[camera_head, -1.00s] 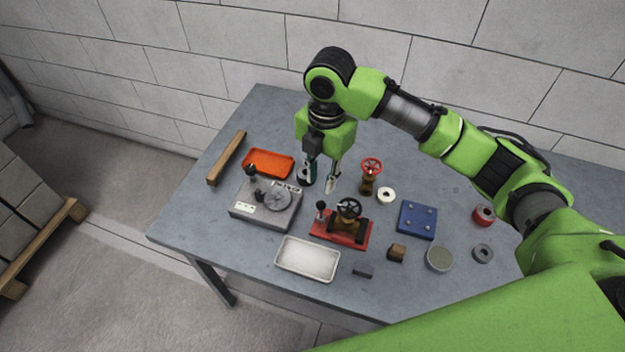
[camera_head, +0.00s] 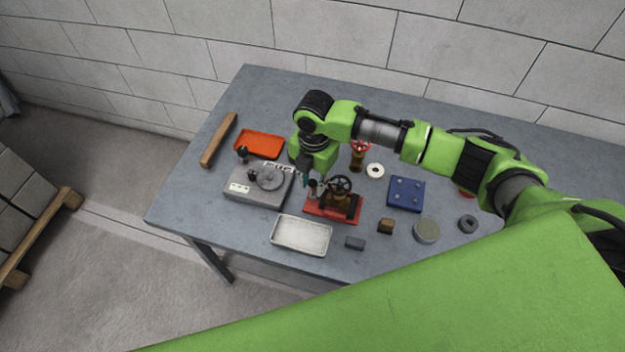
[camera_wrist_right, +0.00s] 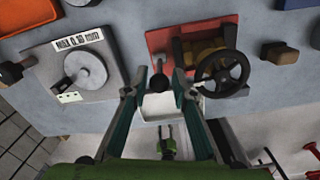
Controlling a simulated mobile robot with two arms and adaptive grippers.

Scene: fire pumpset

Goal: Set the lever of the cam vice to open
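The likely cam vice is the red-based fixture (camera_head: 322,212), which carries a brass-brown body with a black handwheel (camera_head: 340,184). Its lever ends in a black ball knob (camera_wrist_right: 159,83) at the left end of the red base (camera_wrist_right: 160,42). My right gripper (camera_head: 314,183) is low over that left end. In the right wrist view its two fingers (camera_wrist_right: 158,97) are apart, one on each side of the knob, with gaps visible. In the head view the gripper partly hides the lever, and its exact angle is unclear.
Left of the fixture stands a grey block with a round disc (camera_head: 258,187). A white tray (camera_head: 301,247) lies in front, an orange tray (camera_head: 260,144) behind. A blue plate (camera_head: 406,191) and a small red-wheeled valve (camera_head: 357,160) stand to the right and behind.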

